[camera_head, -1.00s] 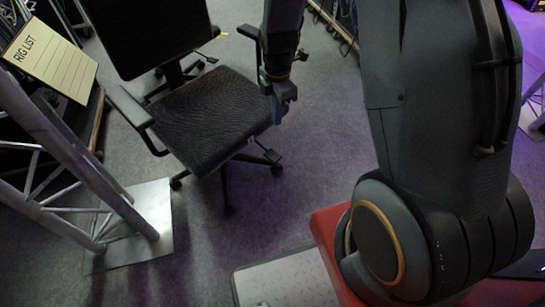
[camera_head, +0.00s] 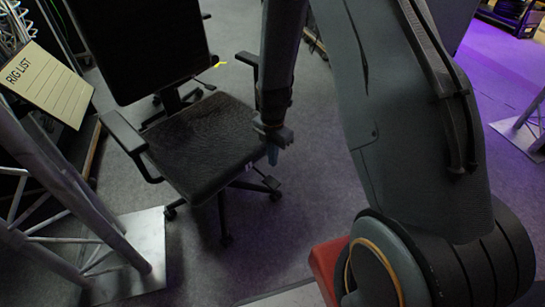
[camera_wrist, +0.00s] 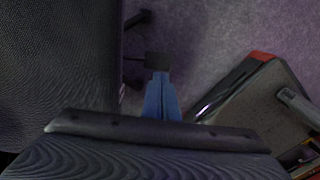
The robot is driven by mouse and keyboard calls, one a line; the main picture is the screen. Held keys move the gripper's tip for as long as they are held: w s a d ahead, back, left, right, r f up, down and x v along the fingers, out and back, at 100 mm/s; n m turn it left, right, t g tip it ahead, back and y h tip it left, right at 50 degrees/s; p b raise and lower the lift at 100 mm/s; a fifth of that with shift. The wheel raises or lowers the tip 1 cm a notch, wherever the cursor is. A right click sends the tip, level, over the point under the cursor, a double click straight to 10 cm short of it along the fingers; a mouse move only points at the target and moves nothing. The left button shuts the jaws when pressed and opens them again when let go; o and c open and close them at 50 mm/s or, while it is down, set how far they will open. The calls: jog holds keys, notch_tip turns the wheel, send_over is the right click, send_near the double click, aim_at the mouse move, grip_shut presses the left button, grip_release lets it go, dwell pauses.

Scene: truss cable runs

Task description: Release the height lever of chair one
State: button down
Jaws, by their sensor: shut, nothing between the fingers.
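A black office chair (camera_head: 205,145) stands left of my arm. Its seat fills the left of the wrist view (camera_wrist: 60,60). A thin rod with a dark flat paddle, the lever (camera_wrist: 157,61), sticks out from under the seat's edge. The paddle also shows in the head view (camera_head: 270,183), low at the seat's right side. My gripper (camera_head: 273,160) is shut and empty beside the seat's right edge. In the wrist view its blue fingertips (camera_wrist: 160,75) overlap the paddle's near edge. I cannot tell whether they touch it.
The chair's right armrest (camera_head: 247,64) rises close to my arm. Grey carpet (camera_head: 270,240) is open in front of the chair.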

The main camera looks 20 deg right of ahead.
aim_at(272, 182)
notch_tip(272, 182, down, 10)
jog(key=shift+f+b, duration=0.1)
jog(key=shift+b, duration=0.95)
jog(key=shift+w+a, duration=0.1)
